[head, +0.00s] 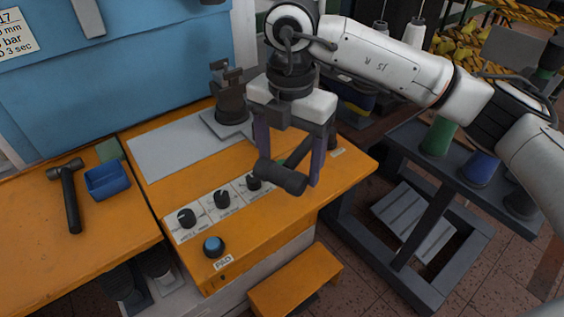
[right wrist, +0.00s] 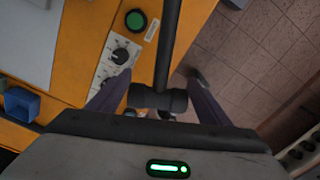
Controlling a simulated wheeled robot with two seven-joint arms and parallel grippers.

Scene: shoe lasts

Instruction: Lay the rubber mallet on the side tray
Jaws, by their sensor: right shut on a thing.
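The rubber mallet (head: 283,178) has a black cylindrical head and a dark handle. My right gripper (head: 289,170) is shut on it, fingers pointing down, above the right part of the orange machine bench. In the right wrist view the mallet head (right wrist: 158,98) lies between the fingers and the handle runs away upward. No piece is plainly marked as the side tray; the lower orange side surface (head: 30,220) at the left may be it. A dark hammer (head: 70,195) lies there. My left gripper is out of view.
A blue bin (head: 107,181) and a green block (head: 109,150) sit beside the hammer. The bench (head: 270,222) carries knobs, a blue button (head: 213,246) and a dark clamp-like fixture (head: 230,100). A grey cart (head: 400,145) with thread cones stands right. The left surface's front is clear.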

